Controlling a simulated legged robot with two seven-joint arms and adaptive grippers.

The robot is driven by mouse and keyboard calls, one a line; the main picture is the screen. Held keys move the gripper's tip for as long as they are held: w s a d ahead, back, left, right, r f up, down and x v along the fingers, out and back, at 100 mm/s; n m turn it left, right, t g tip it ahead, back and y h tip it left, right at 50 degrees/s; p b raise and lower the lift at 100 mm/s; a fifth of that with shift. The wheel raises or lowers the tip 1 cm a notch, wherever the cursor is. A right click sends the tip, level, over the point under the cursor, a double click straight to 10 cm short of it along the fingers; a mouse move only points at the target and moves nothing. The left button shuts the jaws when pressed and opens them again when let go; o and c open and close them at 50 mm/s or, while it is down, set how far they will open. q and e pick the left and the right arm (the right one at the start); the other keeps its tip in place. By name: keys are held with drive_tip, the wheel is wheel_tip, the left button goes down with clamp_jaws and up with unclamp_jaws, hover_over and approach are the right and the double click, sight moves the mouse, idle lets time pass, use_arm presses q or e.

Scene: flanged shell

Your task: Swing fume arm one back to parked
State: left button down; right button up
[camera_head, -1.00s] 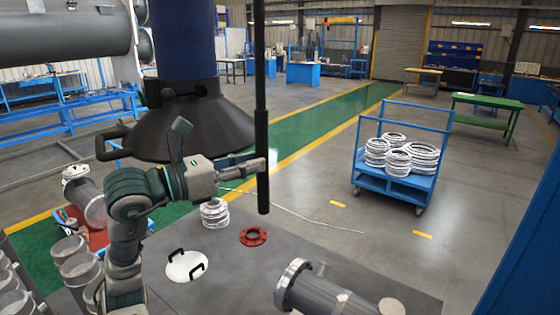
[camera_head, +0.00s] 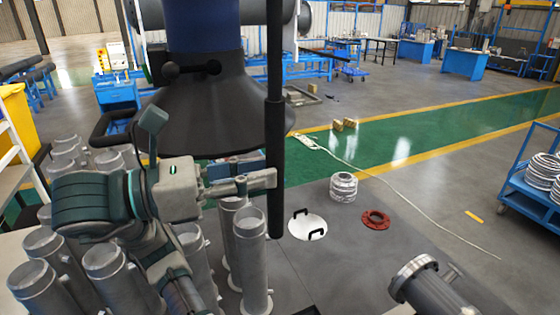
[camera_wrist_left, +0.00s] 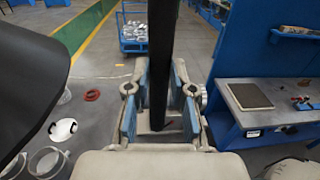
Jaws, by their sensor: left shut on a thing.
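The fume arm's black hood (camera_head: 205,115) hangs under a dark blue duct (camera_head: 203,25) at the upper left of the head view. A black vertical bar (camera_head: 275,65) with a thicker grip at its lower end hangs to the right of the hood. My left gripper (camera_head: 268,180) is shut on this bar near its lower part. In the left wrist view the bar (camera_wrist_left: 161,50) runs between the two blue-padded fingers (camera_wrist_left: 160,105), and the hood's dark edge (camera_wrist_left: 30,80) fills the left. My right gripper is not in view.
Several grey flanged pipes (camera_head: 250,255) stand below and beside my left arm. On the grey surface lie a white disc with black handles (camera_head: 306,226), white stacked rings (camera_head: 343,187), a red flange (camera_head: 376,219) and a flanged shell (camera_head: 425,285). A blue cart (camera_head: 530,190) stands right.

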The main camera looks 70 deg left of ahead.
use_arm(q)
drive_tip(key=shift+s+d, duration=0.15)
drive_tip(key=shift+s, duration=0.45)
drive_tip(key=shift+r, duration=0.1)
drive_tip(key=c, duration=1.2)
unclamp_jaws()
drive_tip(key=shift+c, duration=0.2)
drive_tip(key=o, duration=0.3)
drive_tip(key=shift+d, duration=0.2)
drive_tip(key=s, duration=1.2)
drive_tip(key=shift+s+d+r, duration=0.1)
drive_tip(key=shift+s+d, duration=0.05)
drive_tip(key=shift+d, duration=0.25)
drive_tip(key=shift+a, duration=0.1)
